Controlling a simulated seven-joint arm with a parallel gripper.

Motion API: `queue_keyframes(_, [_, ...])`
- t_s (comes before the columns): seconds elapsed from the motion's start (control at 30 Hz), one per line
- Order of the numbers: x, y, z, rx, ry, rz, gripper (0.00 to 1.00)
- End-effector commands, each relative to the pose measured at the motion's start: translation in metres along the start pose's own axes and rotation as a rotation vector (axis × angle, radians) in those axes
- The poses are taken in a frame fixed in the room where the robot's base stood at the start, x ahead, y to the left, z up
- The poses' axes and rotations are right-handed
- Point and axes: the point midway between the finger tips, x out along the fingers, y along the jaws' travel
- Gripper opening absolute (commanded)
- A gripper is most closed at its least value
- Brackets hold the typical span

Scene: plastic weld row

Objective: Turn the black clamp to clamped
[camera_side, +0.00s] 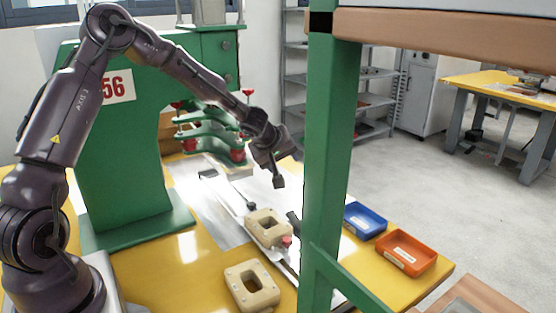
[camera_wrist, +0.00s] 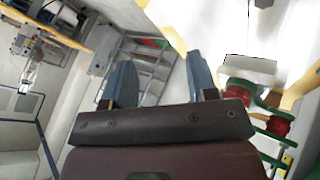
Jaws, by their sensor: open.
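My gripper (camera_side: 279,180) hangs above the work area in the side view, to the upper right of a beige block-shaped part (camera_side: 267,228) with a square opening. In the wrist view its two blue-grey fingers (camera_wrist: 159,68) stand apart with nothing between them. A dark clamp-like piece (camera_side: 293,221) shows beside that part, partly hidden by the green post. A thin dark lever with a black knob (camera_side: 250,206) is on the part's other side. I cannot tell which of these is the black clamp, or its setting. A red knob (camera_side: 287,241) sits near the part.
A second beige part (camera_side: 251,287) lies on the yellow table at the front. A blue bin (camera_side: 365,220) and an orange bin (camera_side: 406,254) stand to the right. The green post (camera_side: 330,160) blocks some of the view. A green machine (camera_side: 125,150) stands behind.

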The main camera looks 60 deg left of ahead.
Motion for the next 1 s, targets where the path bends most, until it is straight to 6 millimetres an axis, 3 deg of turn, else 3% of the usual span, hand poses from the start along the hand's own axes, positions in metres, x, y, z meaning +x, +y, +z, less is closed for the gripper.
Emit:
queue_keyframes(0.2, [-0.032, 0.028, 0.019, 0.136, -0.063, 0.172, 0.53])
queue_keyframes(0.4, [-0.063, 0.04, 0.041, 0.266, -0.142, 0.262, 0.53])
queue_keyframes(0.67, [-0.106, 0.038, 0.071, 0.434, -0.258, 0.309, 0.53])
queue_keyframes(1.0, [-0.151, 0.018, 0.098, 0.608, -0.373, 0.286, 0.53])
